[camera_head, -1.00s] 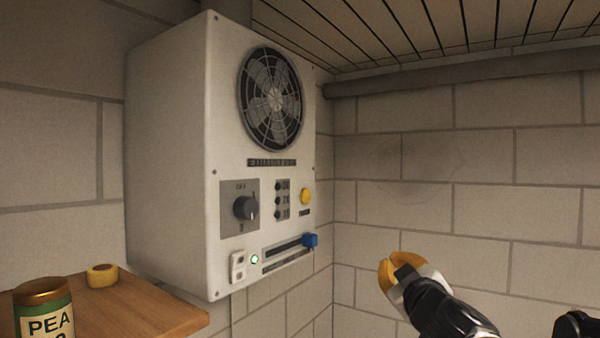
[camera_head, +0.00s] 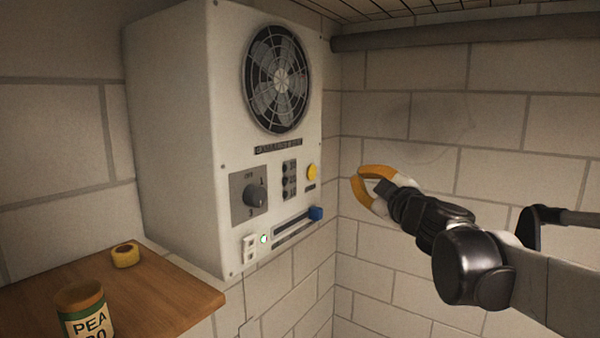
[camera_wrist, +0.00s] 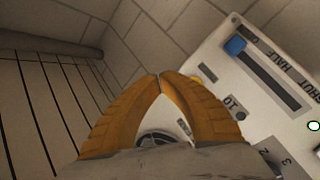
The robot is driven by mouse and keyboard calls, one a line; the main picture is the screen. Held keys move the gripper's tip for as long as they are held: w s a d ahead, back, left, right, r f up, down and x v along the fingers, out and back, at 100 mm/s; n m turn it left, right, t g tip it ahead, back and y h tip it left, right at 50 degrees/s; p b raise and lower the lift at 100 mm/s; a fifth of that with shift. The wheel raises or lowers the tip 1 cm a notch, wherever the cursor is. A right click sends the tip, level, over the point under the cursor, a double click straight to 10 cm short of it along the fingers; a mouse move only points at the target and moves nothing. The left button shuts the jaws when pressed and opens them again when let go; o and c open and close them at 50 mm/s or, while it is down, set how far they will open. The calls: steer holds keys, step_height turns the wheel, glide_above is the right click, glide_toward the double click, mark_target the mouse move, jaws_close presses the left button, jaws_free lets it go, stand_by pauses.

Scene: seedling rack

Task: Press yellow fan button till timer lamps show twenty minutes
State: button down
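The yellow fan button (camera_head: 312,172) is on the right side of the front of a white wall box (camera_head: 175,140). A dark column of timer lamps (camera_head: 289,180) is just left of it; no lamp there looks lit. My gripper (camera_head: 356,182) is to the right of the button, apart from it, with its orange fingers pointing toward the panel. In the wrist view the fingertips (camera_wrist: 160,75) meet with nothing between them. A lamp marked 10 (camera_wrist: 236,108) shows right of the fingers, and the button is mostly hidden behind the right finger.
The box also carries a round fan grille (camera_head: 277,80), a dark knob (camera_head: 256,195), a blue slider (camera_head: 316,213) and a white switch (camera_head: 249,247) beside a lit green lamp (camera_head: 264,239). A wooden shelf (camera_head: 180,300) at lower left holds a PEA can (camera_head: 85,312) and yellow tape (camera_head: 125,255).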

mark_target(317, 167)
steer(key=shift+w+a+b, duration=0.1)
steer(key=shift+w+a, duration=0.8)
steer(key=shift+a, duration=0.25)
steer(key=shift+w+a+b, duration=0.15)
steer(key=shift+w+a, duration=0.75)
steer(key=shift+a, duration=0.2)
steer(key=shift+w+a+b, duration=0.1)
steer(key=shift+w+a, duration=0.8)
steer(key=shift+a, duration=0.25)
steer(key=shift+w+a, duration=0.25)
steer(key=shift+a, duration=0.1)
steer(key=shift+w+a, duration=0.25)
steer(key=shift+a, duration=0.05)
steer(key=shift+s+d, duration=0.55)
steer(key=shift+d, duration=0.1)
steer(key=s+d, duration=0.1)
steer(key=d, duration=0.1)
steer(key=s+d, duration=0.2)
stand_by(0.4)
